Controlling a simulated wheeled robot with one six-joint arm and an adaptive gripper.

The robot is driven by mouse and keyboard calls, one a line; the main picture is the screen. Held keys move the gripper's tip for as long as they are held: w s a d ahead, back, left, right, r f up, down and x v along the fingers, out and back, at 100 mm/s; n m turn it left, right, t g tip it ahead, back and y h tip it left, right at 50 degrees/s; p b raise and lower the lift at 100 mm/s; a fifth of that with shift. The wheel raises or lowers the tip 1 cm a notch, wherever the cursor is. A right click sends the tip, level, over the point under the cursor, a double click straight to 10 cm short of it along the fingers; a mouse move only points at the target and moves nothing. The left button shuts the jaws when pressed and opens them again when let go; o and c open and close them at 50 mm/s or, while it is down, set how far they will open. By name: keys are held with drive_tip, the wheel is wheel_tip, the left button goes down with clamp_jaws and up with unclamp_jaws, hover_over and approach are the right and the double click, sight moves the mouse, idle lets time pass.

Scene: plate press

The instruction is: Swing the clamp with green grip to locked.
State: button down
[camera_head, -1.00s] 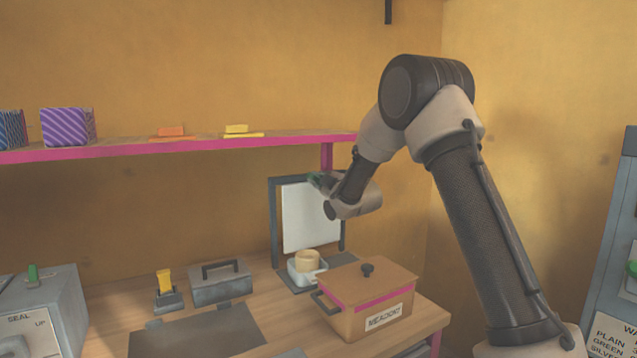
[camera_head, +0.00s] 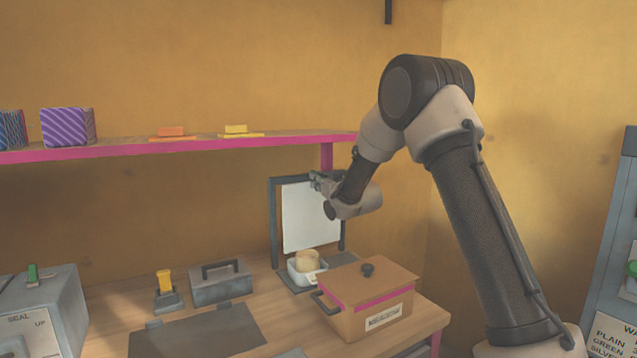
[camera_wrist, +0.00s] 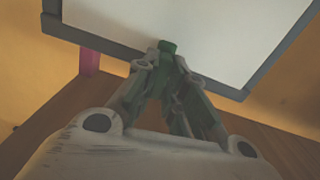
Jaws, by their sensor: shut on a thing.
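A green grip (camera_wrist: 168,47) shows between my fingertips in the wrist view, with more green further down between the fingers. My gripper (camera_wrist: 161,66) is shut on it; it also shows in the head view (camera_head: 317,180) at the upper front of a dark frame (camera_head: 273,225) with a white panel (camera_head: 306,222). The rest of the clamp is hidden behind my fingers, so I cannot tell its angle. A second clamp with a yellow grip (camera_head: 165,282) stands upright at the back of the bench.
A lidded brown box (camera_head: 370,292), a white holder (camera_head: 296,274) with a tan round piece, and a grey handled case (camera_head: 221,286) stand on the bench. A pink-edged shelf (camera_head: 200,145) runs above. A dark mat (camera_head: 200,335) lies clear in front.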

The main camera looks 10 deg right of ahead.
drive_tip(key=shift+f+m, duration=0.15)
drive_tip(key=shift+m, duration=0.45)
drive_tip(key=c, duration=1.5)
unclamp_jaws()
drive_tip(key=v, duration=1.2)
